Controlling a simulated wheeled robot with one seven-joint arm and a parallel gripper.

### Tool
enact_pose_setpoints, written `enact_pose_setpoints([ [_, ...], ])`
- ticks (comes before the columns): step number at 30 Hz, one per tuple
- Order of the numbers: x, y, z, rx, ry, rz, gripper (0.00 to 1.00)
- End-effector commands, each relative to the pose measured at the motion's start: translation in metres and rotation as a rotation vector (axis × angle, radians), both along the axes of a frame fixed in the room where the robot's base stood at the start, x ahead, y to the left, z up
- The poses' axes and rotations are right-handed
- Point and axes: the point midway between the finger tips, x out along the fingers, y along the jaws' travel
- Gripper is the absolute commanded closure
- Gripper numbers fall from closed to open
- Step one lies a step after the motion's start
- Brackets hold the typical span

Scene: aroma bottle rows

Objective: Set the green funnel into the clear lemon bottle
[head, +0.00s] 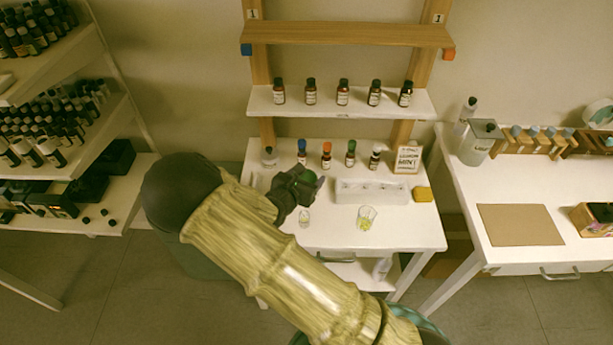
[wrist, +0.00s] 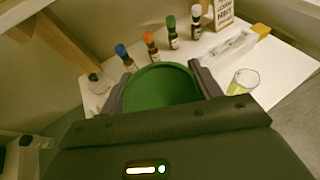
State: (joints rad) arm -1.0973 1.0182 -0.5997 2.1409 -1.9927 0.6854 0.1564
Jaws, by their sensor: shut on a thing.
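My gripper (head: 311,190) is above the front left of the white table, shut on the green funnel (head: 308,177). In the wrist view the funnel (wrist: 160,84) sits between the two fingers, its wide mouth facing the camera; its spout is hidden. A small clear bottle (head: 304,217) stands on the table just below my gripper in the head view. It looks apart from the funnel. It is hidden in the wrist view. Another clear bottle (head: 269,156) stands at the table's back left. I cannot read which one is labelled lemon.
Dark bottles with blue (head: 302,152), orange (head: 326,156), green (head: 350,154) and white (head: 375,158) caps stand along the back. A white holder (head: 372,191), a glass with yellow-green contents (head: 366,218), a sign (head: 408,160) and a yellow block (head: 422,194) are to the right.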

Motion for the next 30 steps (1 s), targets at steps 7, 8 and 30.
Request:
enact_pose_setpoints([
  [7, 0.000, -0.001, -0.019, -0.002, 0.000, -0.001, 0.58],
  [8, 0.000, -0.001, -0.022, -0.002, 0.000, -0.001, 0.58],
  [30, 0.000, 0.000, -0.058, -0.002, 0.000, -0.001, 0.58],
])
